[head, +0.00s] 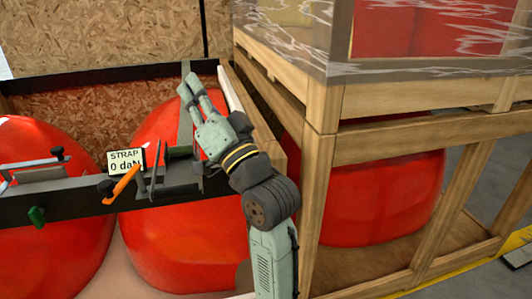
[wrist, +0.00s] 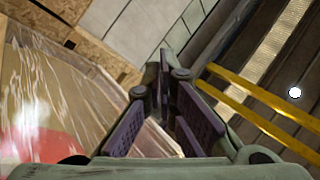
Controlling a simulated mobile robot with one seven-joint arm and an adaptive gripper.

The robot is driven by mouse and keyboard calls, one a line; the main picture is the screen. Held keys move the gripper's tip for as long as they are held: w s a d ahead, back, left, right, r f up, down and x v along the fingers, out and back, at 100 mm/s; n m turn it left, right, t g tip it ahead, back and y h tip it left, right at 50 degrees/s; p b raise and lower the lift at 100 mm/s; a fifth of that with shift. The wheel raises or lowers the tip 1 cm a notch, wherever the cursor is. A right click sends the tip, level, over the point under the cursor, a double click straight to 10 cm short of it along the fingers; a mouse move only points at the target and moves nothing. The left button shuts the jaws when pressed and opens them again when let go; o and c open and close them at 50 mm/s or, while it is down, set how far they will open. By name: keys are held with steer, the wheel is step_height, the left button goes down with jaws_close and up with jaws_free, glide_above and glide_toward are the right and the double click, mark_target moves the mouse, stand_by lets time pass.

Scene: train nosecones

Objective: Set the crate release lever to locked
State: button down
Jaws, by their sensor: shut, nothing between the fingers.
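An orange lever (head: 122,186) is tilted on the dark crossbar (head: 75,200), below the strap sign. A green handle (head: 37,216) hangs from the bar further left. I cannot tell for certain which of them is the crate release lever; no locked marking is readable. My gripper (head: 189,83) is above and right of the orange lever in the picture, apart from it, in front of the chipboard wall. Its fingers are shut and empty; they also show in the wrist view (wrist: 164,78). No lever shows in the wrist view.
Large red nosecones (head: 165,235) lie behind and below the bar. A sign (head: 126,161) reads "STRAP 0 daN". Dark upright plates (head: 157,170) stand right of the orange lever. A wooden crate frame (head: 322,150) stands close right of my arm. Yellow floor lines (wrist: 265,105) show in the wrist view.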

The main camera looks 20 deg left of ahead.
steer(key=w+d+f+m+h, duration=0.1)
steer(key=w+d+f+m, duration=0.1)
steer(key=w+d+f, duration=0.1)
steer(key=w+d+f+m+h, duration=0.1)
steer(key=w+d+f+h, duration=0.1)
steer(key=w+d+f, duration=0.1)
steer(key=shift+w+m, duration=0.2)
steer(key=shift+m, duration=0.2)
steer(key=w+d+f+m+g+h, duration=0.1)
steer(key=d+f+m+g, duration=0.15)
steer(key=d+f, duration=0.35)
steer(key=w+d+f+m+g+h, duration=0.1)
steer(key=d+f+m, duration=0.25)
steer(key=d, duration=0.45)
steer(key=a+p, duration=0.2)
steer(key=a, duration=0.7)
steer(key=shift+a+f+n+p, duration=0.15)
steer(key=shift+a+n+p, duration=0.15)
steer(key=shift+n, duration=0.1)
